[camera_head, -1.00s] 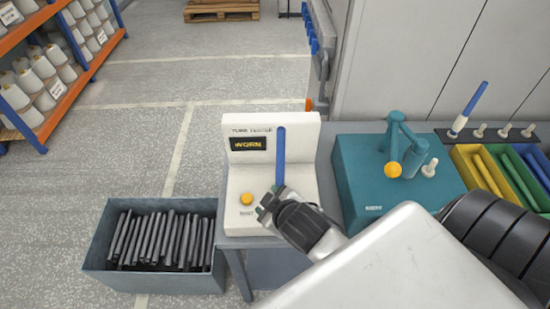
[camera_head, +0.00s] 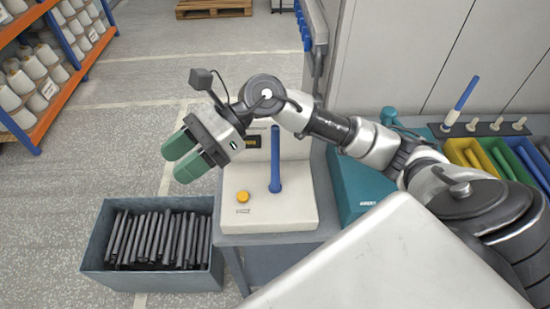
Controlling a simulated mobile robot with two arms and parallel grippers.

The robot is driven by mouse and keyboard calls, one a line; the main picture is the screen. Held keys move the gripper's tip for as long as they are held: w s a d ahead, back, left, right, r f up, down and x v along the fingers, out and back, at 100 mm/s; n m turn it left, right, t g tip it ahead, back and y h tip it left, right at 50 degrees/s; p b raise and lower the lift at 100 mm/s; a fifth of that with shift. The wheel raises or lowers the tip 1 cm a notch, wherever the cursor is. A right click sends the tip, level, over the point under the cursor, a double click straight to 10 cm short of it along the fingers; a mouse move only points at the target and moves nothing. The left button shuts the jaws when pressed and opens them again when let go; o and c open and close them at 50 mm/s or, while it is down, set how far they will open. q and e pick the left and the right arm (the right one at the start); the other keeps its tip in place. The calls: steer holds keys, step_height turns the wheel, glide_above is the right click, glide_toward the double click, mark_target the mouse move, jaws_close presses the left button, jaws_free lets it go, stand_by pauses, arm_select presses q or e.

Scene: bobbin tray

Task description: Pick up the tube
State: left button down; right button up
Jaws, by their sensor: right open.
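A blue tube (camera_head: 275,160) stands upright on the white tube tester (camera_head: 295,205), to the right of its orange button. My right gripper (camera_head: 177,161) has green fingers, open and empty. In the picture it lies left of the tester and above the dark bin. The gripper is apart from the tube. My right arm hides much of the tester's upper part and part of its display. Another blue tube (camera_head: 467,93) stands tilted on a peg of the dark rack at the right. My left gripper is not in view.
A grey bin (camera_head: 150,281) of dark tubes stands on the floor left of the tester's table (camera_head: 283,262). A teal device (camera_head: 352,187) sits right of the tester, partly behind my arm. Coloured trays (camera_head: 472,152) hold tubes farther right. Shelves of cones (camera_head: 40,70) stand far left.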

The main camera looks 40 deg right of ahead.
steer(key=w+d+f+n+h, duration=0.2)
steer(key=d+f+n+h, duration=0.1)
steer(key=d+h, duration=0.35)
step_height(320, 180, up, 2)
steer(key=h, duration=0.8)
glide_above(275, 138)
steer(key=shift+w+d+t, duration=0.1)
steer(key=shift+w+t, duration=0.05)
steer(key=shift+t, duration=0.25)
steer(key=shift+d, duration=0.4)
step_height(275, 138, down, 5)
steer(key=shift+f+p, duration=0.1)
steer(key=shift+p, duration=0.7)
steer(key=f+p, duration=0.1)
steer(key=f, duration=0.1)
steer(key=f+p, duration=0.1)
steer(key=f, duration=0.1)
steer(key=shift+w+a+p, duration=0.25)
steer(key=shift+p, duration=0.1)
steer(key=shift+f, duration=0.65)
jaws_close()
